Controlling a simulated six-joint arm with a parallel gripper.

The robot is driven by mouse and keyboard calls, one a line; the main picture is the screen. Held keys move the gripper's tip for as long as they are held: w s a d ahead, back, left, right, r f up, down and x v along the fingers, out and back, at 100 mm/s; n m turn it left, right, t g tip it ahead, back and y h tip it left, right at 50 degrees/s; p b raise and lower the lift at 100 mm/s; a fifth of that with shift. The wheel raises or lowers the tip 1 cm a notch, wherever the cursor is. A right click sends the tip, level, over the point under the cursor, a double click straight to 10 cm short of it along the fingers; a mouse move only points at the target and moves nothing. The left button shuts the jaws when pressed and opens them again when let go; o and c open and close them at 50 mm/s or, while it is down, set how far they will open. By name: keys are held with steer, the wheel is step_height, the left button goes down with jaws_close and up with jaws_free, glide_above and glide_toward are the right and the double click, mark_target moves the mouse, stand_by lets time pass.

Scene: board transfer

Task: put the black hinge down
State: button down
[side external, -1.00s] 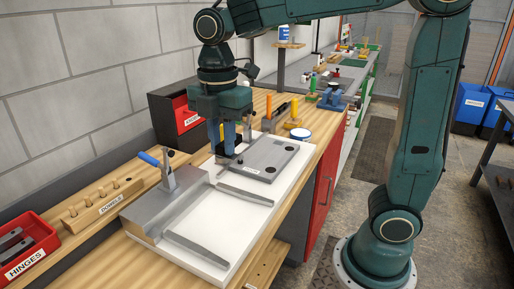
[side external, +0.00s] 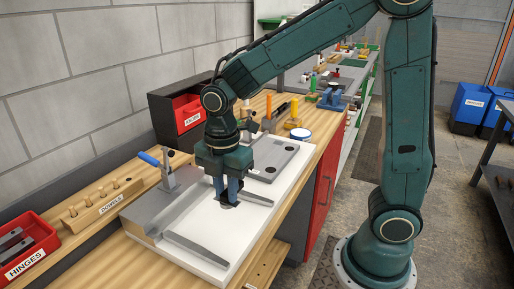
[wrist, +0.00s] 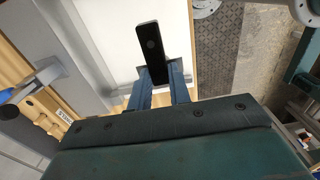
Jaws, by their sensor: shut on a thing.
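The black hinge (wrist: 152,45) is a dark bar with a round spot near its middle, seen in the wrist view. My gripper (wrist: 160,80) is shut on it, with one blue finger on each side of its lower end. In the side external view my gripper (side external: 229,198) points down over the white board (side external: 225,222), beside the rear grey strip. The hinge shows there only as a small dark patch (side external: 228,205) at the fingertips. I cannot tell whether it touches the board.
Two grey strips, front (side external: 195,247) and rear (side external: 258,199), lie on the board. A grey plate (side external: 272,152) with dark round spots lies behind my gripper. A clamp with a blue handle (side external: 149,158), a dowel rack (side external: 98,208) and a red HINGES bin (side external: 28,262) stand to the left.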

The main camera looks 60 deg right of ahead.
mark_target(226, 193)
steer(key=shift+f, duration=4.1)
steer(key=shift+f, duration=0.1)
steer(key=c, duration=1.3)
jaws_free()
step_height(226, 193, up, 12)
steer(key=shift+r, duration=0.1)
